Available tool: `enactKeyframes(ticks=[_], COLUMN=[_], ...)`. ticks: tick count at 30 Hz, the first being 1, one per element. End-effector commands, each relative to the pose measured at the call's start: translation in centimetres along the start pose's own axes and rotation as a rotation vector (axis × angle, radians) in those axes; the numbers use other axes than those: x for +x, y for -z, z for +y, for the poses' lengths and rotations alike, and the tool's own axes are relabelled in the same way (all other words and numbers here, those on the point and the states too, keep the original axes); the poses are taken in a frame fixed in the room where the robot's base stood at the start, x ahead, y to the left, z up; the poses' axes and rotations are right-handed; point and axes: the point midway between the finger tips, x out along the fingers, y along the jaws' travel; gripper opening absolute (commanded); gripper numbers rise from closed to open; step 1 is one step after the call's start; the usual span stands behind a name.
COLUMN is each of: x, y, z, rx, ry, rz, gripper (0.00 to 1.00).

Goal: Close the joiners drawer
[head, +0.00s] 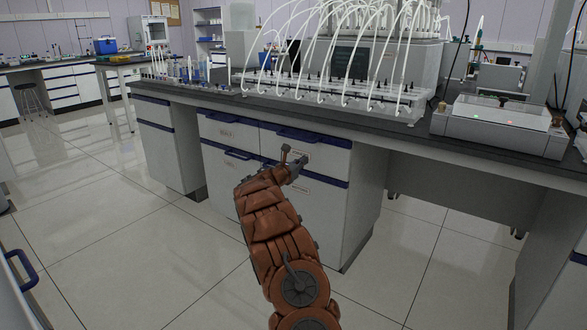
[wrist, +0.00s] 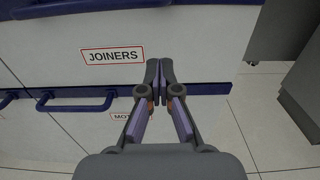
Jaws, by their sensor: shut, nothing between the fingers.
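The joiners drawer (wrist: 60,48) is a white panel with a red-framed JOINERS label (wrist: 113,55) and a blue edge along its top. In the head view it appears to be the upper right drawer (head: 335,160) of the white cabinet under the bench, with a blue handle (head: 300,136). I cannot tell how far out it stands. My gripper (wrist: 158,82) is shut and empty, in front of the drawer's lower part, right of the label. Contact with the panel cannot be told. In the head view my gripper (head: 297,165) is small against the drawer fronts.
A lower drawer with a blue handle (wrist: 75,103) has a label partly hidden by my gripper. The dark bench top (head: 300,117) carries a rack of white tubes (head: 340,95). The knee space (head: 440,205) right of the cabinet is open. Clear tiled floor (head: 110,230) lies left.

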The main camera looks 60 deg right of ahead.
Motion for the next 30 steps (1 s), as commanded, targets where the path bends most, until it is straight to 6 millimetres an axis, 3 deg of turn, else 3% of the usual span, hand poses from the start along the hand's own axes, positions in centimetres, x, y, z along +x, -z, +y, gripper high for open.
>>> enactKeyframes(ticks=[12, 26, 30], x=[-4.9, -6.0, -6.6], y=[-0.1, -0.2, -1.8], z=[0.0, -0.1, -0.4], rx=[-0.003, 0.002, 0.029], ry=[0.001, 0.002, 0.018], rz=[-0.001, -0.002, 0.003], gripper=[0.00, 0.00, 0.00])
